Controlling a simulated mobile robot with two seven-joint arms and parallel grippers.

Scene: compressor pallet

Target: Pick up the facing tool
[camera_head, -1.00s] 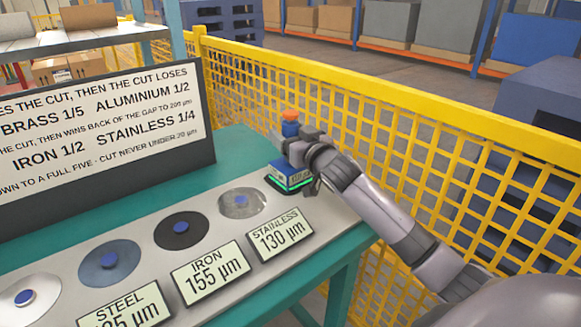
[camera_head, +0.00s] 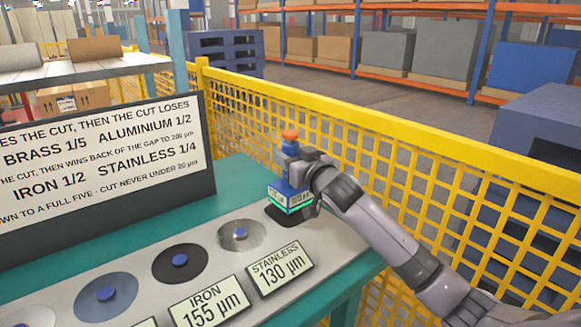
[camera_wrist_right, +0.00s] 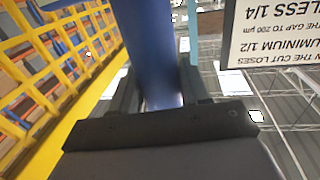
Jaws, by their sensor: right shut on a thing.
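The facing tool (camera_head: 290,198) is a blue block with an orange knob on top and a glowing green band near its base. It is upright at the far right end of the grey strip, a little above a dark pad (camera_head: 284,215). My right gripper (camera_head: 297,167) is shut around its upper body, below the orange knob. In the right wrist view, the tool's blue body (camera_wrist_right: 150,45) stands between the fingers of my right gripper (camera_wrist_right: 160,92). My left gripper is not in view.
Discs with blue centres, including a stainless one (camera_head: 241,236), lie along the grey strip left of the tool, with cards such as the stainless card (camera_head: 280,266) in front. A text board (camera_head: 100,165) stands behind. A yellow mesh fence (camera_head: 400,150) runs close behind and right.

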